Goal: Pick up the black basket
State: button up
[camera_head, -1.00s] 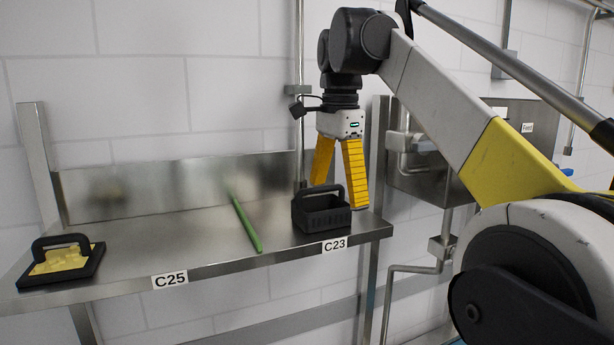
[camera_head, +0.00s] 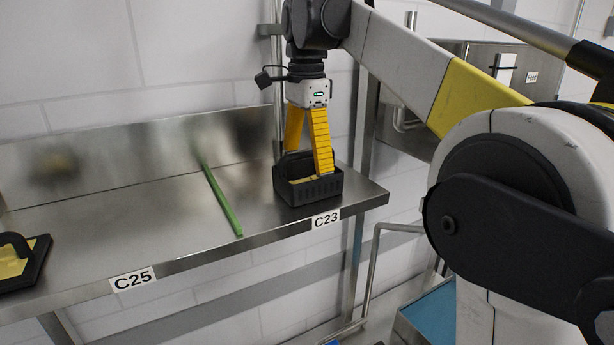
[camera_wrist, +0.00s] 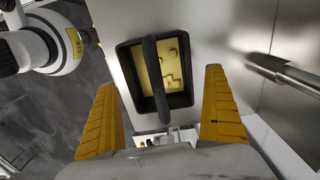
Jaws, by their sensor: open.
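The black basket (camera_head: 310,189) stands upright on the steel shelf near its right end, above the C23 label. In the wrist view the basket (camera_wrist: 183,101) shows from above, with yellow pieces inside and its black handle running across the middle. My gripper (camera_head: 309,172) is open, pointing down at the basket, with its yellow fingers at the handle's height or a little above. In the wrist view the fingers lie on either side of the handle line, apart from it. The near finger hides part of the handle in the head view.
The steel shelf (camera_head: 120,230) has a raised back panel. A green stick (camera_head: 221,200) lies on it left of the basket. A black-handled tray (camera_head: 22,270) with yellow contents sits at the far left. A steel wall box (camera_head: 455,75) hangs at the right.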

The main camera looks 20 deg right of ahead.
aim_at(308, 173)
jog(key=f, duration=0.3)
jog(key=shift+s+d+f, duration=0.1)
jog(key=shift+s+f, duration=0.05)
jog(key=shift+s, duration=0.05)
jog(key=shift+w+f, duration=0.15)
jog(key=c, duration=1.2)
